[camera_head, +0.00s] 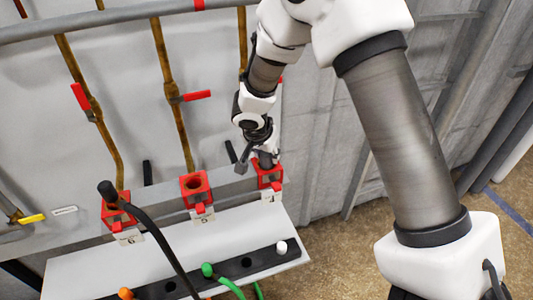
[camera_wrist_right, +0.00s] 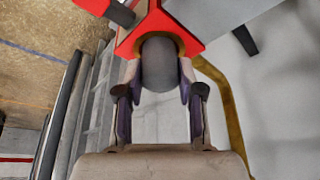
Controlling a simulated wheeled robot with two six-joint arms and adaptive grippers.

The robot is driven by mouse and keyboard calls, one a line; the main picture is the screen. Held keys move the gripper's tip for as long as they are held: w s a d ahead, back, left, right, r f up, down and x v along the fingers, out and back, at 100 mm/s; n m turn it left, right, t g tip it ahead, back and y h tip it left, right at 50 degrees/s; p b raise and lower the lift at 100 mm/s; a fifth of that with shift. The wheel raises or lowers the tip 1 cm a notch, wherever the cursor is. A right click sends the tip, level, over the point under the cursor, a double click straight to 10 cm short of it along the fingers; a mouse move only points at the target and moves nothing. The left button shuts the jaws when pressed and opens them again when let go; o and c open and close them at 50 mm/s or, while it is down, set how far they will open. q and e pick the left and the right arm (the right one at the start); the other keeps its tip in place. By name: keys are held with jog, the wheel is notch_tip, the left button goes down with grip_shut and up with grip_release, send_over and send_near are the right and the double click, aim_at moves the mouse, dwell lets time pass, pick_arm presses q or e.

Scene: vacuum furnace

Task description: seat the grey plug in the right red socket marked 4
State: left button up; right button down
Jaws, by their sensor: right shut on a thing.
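The right red socket (camera_head: 270,175), with the label 4 (camera_head: 267,197) below it, is at the right end of the row. My right gripper (camera_head: 264,157) is right above it, shut on the grey plug. In the right wrist view the grey plug (camera_wrist_right: 160,65) is between the two fingers of the right gripper (camera_wrist_right: 159,98). Its far end lies at the round opening of the red socket (camera_wrist_right: 192,45), lined by a brass-coloured ring. I cannot tell how deep the plug sits. My left gripper is not in view.
The sockets marked 5 (camera_head: 194,187) and 6 (camera_head: 114,213) stand to the left. A black cable (camera_head: 150,231) crosses in front of socket 6. A black strip (camera_head: 227,268) on the pale shelf carries orange, green and white pieces. Brass pipes with red handles (camera_head: 197,95) run behind.

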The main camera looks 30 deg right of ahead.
jog(key=shift+f, duration=0.1)
jog(key=c, duration=0.6)
grip_release()
jog(key=shift+c, duration=0.2)
jog(key=v, duration=1.2)
